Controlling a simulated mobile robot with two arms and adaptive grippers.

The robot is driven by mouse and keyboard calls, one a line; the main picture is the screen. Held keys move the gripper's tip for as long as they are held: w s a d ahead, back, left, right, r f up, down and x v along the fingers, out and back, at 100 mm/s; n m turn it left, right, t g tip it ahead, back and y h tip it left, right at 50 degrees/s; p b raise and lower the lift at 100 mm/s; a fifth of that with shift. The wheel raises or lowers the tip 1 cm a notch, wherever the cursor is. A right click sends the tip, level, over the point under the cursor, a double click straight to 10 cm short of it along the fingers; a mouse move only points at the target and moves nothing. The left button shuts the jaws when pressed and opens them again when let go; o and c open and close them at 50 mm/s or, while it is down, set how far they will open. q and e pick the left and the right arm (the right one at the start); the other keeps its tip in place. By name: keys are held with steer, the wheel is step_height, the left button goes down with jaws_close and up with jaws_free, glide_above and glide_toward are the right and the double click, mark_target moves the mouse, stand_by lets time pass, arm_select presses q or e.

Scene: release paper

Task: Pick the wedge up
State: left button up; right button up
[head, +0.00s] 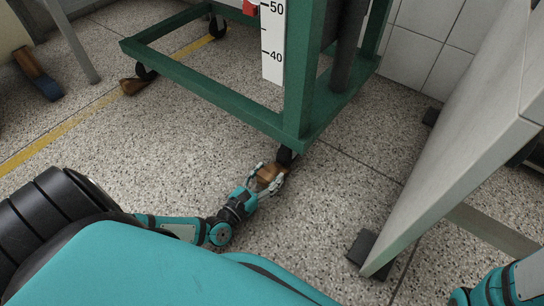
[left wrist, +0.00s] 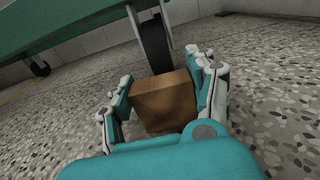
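The wedge (head: 268,174) is a brown wooden block on the floor against a black caster of the green frame. In the left wrist view the wedge (left wrist: 163,101) sits between my left gripper's fingers, with the caster (left wrist: 155,45) just behind it. My left gripper (head: 268,179) reaches around the wedge, one finger on each side. In the left wrist view the fingertips (left wrist: 160,72) lie close to its sides; whether both touch it, I cannot tell. The wedge's underside is hidden. My right gripper is outside the view.
The green wheeled frame (head: 200,92) stands over the wedge. Another brown wedge (head: 133,86) lies by its left caster. A grey panel (head: 450,150) with a dark foot (head: 362,247) stands at the right. Speckled floor (head: 325,195) is clear between the wedge and this panel.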

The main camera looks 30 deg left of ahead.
arm_select(q)
steer(key=c, duration=0.5)
steer(key=shift+s+a+p, duration=0.15)
steer(key=shift+s+p, duration=0.1)
steer(key=shift+s, duration=1.5)
steer(key=shift+s+a+p, duration=0.15)
steer(key=shift+s+p, duration=0.1)
steer(key=shift+s, duration=1.5)
steer(key=shift+c, duration=0.2)
